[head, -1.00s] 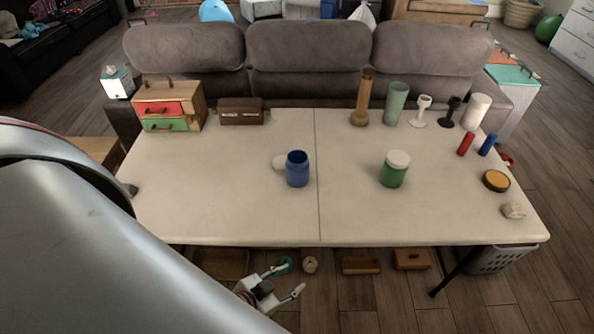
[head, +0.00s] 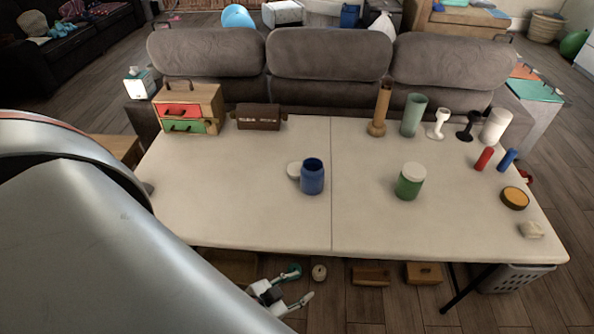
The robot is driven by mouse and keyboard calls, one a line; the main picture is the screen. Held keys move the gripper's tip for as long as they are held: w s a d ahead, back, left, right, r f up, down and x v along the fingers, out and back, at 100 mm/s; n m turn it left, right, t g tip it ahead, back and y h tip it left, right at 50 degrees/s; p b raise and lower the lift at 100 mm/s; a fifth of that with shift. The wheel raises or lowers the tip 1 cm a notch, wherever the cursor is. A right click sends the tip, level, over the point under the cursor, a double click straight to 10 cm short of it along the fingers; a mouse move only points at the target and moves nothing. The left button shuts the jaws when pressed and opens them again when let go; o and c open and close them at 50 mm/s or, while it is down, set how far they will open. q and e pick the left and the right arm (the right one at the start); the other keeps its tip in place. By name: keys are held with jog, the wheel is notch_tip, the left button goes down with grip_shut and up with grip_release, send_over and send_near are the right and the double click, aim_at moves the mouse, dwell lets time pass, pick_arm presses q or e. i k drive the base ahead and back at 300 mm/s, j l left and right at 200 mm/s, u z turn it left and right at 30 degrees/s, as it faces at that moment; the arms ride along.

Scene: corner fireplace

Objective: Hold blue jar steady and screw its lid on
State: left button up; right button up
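The blue jar (head: 312,178) stands upright and open-topped on the white table (head: 240,215), left of the table's centre seam. My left gripper (head: 289,287) is below the table's front edge, low in the head view, well apart from the jar. Its two fingers are spread and nothing shows between them. My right gripper is not in view.
A green jar with a white lid (head: 410,181) stands right of the seam. Behind it are a wooden vase (head: 380,112), a green cup (head: 413,115) and a white cylinder (head: 495,125). A small drawer cabinet (head: 188,108) is at back left. The table's front middle is clear.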

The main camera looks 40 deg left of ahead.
aim_at(312, 176)
jog(key=k+j, duration=0.15)
jog(key=j, duration=0.25)
jog(key=k+j, duration=0.2)
jog(key=j, duration=0.15)
jog(key=k+j, duration=0.15)
jog(key=j, duration=0.25)
jog(key=z, duration=0.05)
